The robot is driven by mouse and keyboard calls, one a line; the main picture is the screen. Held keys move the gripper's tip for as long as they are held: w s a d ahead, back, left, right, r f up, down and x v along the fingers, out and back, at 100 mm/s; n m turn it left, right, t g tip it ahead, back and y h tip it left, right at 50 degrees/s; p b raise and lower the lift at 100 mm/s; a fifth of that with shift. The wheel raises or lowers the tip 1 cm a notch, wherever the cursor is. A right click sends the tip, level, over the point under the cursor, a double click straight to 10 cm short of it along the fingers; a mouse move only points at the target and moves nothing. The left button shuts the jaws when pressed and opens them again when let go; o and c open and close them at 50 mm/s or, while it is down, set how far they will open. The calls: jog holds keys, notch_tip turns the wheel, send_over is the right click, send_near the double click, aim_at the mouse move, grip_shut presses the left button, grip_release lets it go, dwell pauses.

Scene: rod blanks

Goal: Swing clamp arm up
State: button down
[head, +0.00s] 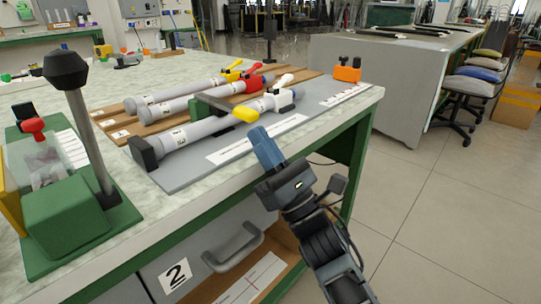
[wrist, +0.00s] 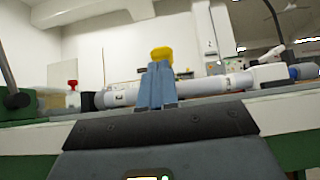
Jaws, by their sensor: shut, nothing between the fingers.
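A dark green clamp arm (head: 215,104) with a yellow tip (head: 245,115) lies low across the front grey rod (head: 195,132) on a grey plate (head: 180,178). The yellow tip points toward my side of the bench. My gripper (head: 262,142), with blue fingers, is shut and empty in front of the bench edge, just nearer than the yellow tip. In the wrist view the shut fingers (wrist: 157,84) stand upright in front of the rod (wrist: 210,85), and the yellow tip (wrist: 161,53) shows just above them. The fingers hide part of the rod; contact with the tip cannot be told.
Two more rods with yellow and red handles lie on wooden boards (head: 118,128) behind. A green stand with a black-knobbed lever (head: 68,70) is at left. An orange block (head: 347,70) sits at the plate's far end. The drawer handle (head: 232,248) juts out below; open floor is at right.

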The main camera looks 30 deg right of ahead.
jog(key=shift+r, duration=0.1)
dwell(0.3)
jog(key=shift+r+g+p, duration=0.3)
jog(key=shift+r+p, duration=0.2)
jog(key=shift+p, duration=0.8)
jog(key=shift+s+r+p, duration=0.1)
jog(key=shift+r+p, duration=0.2)
jog(key=shift+p, duration=0.25)
notch_tip(320, 180, up, 3)
jog(key=g+p, duration=0.1)
jog(key=p, duration=0.5)
jog(key=shift+s+f+h, duration=0.1)
jog(key=shift+h, duration=0.2)
jog(key=w+a+r+g+h+p, duration=0.15)
jog(key=w+r+p, duration=0.25)
jog(key=r+p, duration=0.6)
jog(key=w+a+r+g+p, duration=0.1)
jog(key=w+r+g+p, duration=0.3)
jog(key=p, duration=0.9)
jog(key=w+a+r+t, duration=0.1)
jog(key=w+a+r, duration=0.2)
jog(key=w, duration=0.6)
jog(key=shift+w+r, duration=0.2)
jog(key=shift+r, duration=0.4)
